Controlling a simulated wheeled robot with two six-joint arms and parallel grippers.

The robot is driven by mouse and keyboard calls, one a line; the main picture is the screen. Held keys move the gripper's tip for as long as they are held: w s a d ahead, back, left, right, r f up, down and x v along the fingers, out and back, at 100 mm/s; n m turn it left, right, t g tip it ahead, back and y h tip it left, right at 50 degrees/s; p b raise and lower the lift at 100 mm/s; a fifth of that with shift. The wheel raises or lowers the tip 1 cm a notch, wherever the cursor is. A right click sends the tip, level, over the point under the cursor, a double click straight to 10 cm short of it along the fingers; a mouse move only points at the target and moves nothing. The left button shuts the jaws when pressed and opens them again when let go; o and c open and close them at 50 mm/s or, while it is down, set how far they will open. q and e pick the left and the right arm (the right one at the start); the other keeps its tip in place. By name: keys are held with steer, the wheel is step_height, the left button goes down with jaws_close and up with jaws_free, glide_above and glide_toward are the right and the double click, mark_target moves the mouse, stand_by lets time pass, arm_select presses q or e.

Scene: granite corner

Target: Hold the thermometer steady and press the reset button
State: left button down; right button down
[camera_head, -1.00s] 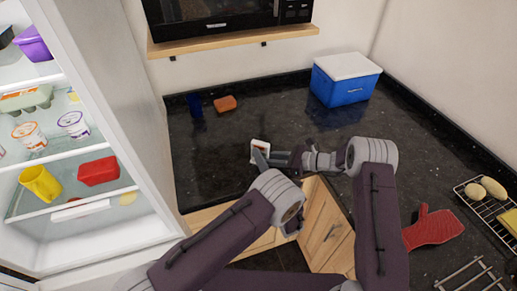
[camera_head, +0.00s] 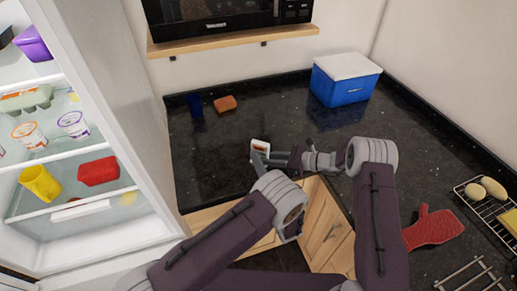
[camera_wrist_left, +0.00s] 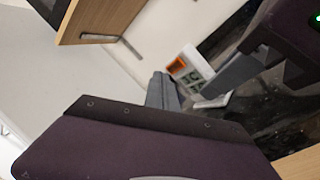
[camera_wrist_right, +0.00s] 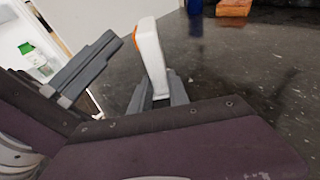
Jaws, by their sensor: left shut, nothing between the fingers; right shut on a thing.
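The thermometer (camera_head: 261,144) is a small white slab with an orange patch on its face, held upright just above the counter's near edge. It also shows in the left wrist view (camera_wrist_left: 195,76) and edge-on in the right wrist view (camera_wrist_right: 151,55). My right gripper (camera_head: 268,155) is shut on its lower end; the fingers show in the right wrist view (camera_wrist_right: 160,92). My left gripper (camera_head: 257,160) is shut and empty, in front of the orange side. In the right wrist view a small gap separates its tips (camera_wrist_right: 108,42) from the thermometer. I cannot make out a separate reset button.
The dark counter (camera_head: 225,150) is mostly clear. An orange sponge (camera_head: 225,103), a blue cup (camera_head: 194,105) and a blue cooler (camera_head: 343,82) stand at the back. An open fridge (camera_head: 105,195) is on the left. A red mitt (camera_head: 431,228) and a wire rack (camera_head: 488,204) lie on the right.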

arm_select(q)
steer(key=shift+s+a, duration=0.25)
steer(key=shift+s, duration=0.5)
steer(key=shift+s+a, duration=0.2)
steer(key=shift+s, duration=0.6)
steer(key=shift+s+a, duration=0.25)
steer(key=shift+s, duration=0.5)
arm_select(e)
steer(key=c, duration=1.2)
jaws_free()
steer(key=shift+o, duration=0.2)
